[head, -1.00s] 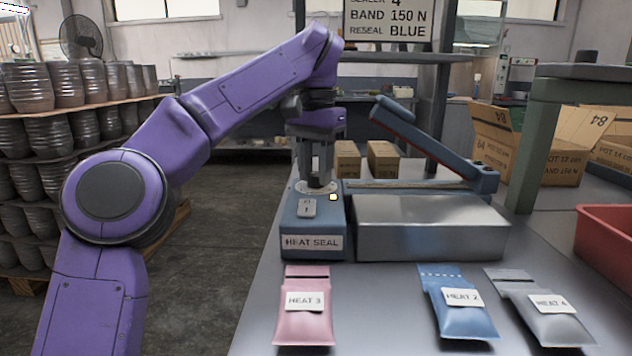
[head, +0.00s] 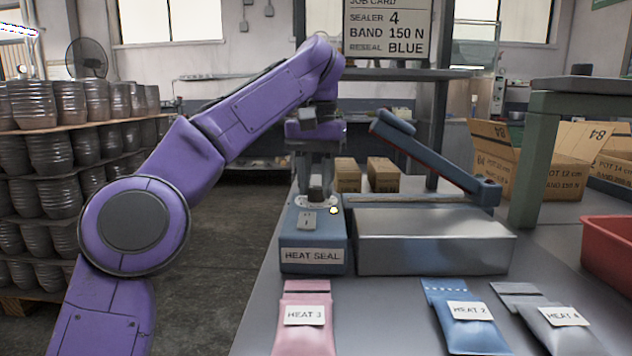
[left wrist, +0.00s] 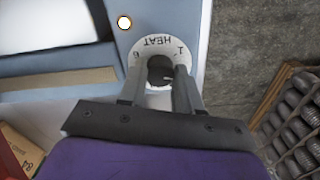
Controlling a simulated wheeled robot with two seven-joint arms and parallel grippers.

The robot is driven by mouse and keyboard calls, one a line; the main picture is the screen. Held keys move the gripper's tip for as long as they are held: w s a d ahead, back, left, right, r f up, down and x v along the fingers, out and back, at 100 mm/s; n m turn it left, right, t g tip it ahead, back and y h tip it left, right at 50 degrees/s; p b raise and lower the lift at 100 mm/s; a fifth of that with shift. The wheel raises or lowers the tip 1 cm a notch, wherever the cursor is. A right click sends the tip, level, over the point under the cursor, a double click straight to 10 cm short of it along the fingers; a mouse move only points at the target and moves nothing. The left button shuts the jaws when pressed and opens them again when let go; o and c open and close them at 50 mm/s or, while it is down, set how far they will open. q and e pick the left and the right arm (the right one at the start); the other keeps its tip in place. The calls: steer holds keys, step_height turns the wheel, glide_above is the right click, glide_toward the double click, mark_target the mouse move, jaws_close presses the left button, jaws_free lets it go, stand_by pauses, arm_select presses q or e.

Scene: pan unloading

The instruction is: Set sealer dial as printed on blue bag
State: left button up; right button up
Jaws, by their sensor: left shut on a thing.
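The heat sealer (head: 300,240) is a blue box labelled HEAT SEAL. A round white dial plate with a dark knob (head: 317,194) is on its top. My left gripper (head: 316,190) points down with its fingers shut on the knob. In the left wrist view the fingers (left wrist: 160,76) are on both sides of the dark knob (left wrist: 160,68). The white dial plate (left wrist: 150,44) reads HEAT; the knob's pointer setting cannot be made out. The blue bag (head: 468,318) lies on the bench, its label reading HEAT 2. My right gripper is not in view.
A pink bag (head: 304,335) reads HEAT 3 and a grey bag (head: 572,338) HEAT 4. The job card (head: 388,30) reads SEALER 4, BAND 150 N, RESEAL BLUE. A raised sealer arm (head: 430,155), a metal block (head: 435,245) and a red bin (head: 608,245) are to the right.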

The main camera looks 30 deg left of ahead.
mark_target(316, 188)
arm_select(q)
steer(key=o, duration=1)
steer(key=shift+o, duration=0.2)
steer(key=shift+r, duration=0.1)
step_height(316, 188, up, 10)
steer(key=p, duration=0.9)
steer(key=shift+r+p, duration=0.2)
steer(key=shift+p, duration=0.1)
steer(key=shift+f, duration=0.1)
